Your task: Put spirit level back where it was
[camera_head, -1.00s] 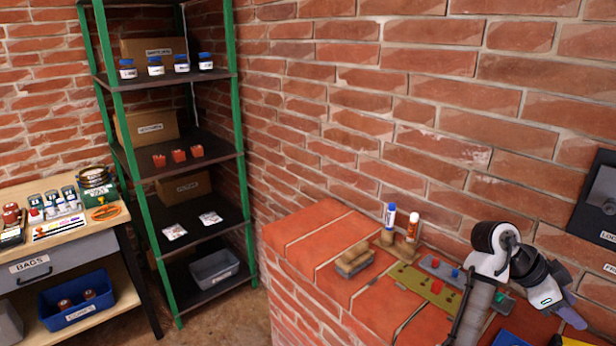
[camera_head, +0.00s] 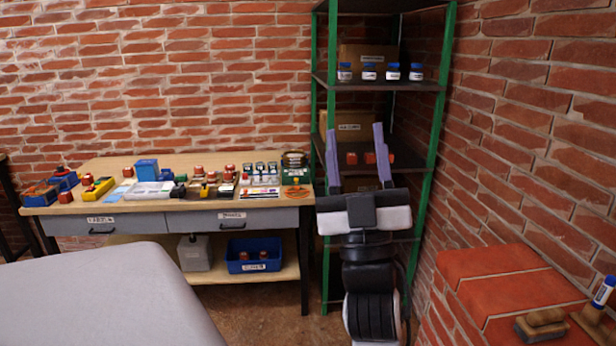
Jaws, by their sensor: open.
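My gripper (camera_head: 357,140) is raised in front of the green-framed shelf, its two purple fingers pointing up and spread apart. Nothing shows between the fingers except the shelf behind. A yellow bar-shaped item (camera_head: 98,188) lies on the left part of the workbench (camera_head: 135,167), far to the left of my gripper. It may be the spirit level, but it is too small to be sure.
The shelf (camera_head: 432,165) holds blue-lidded jars (camera_head: 369,72), boxes and red items. The bench carries many small items; a blue bin (camera_head: 253,256) sits below. A brick ledge (camera_head: 490,262) is at right, a grey surface (camera_head: 105,295) at front left.

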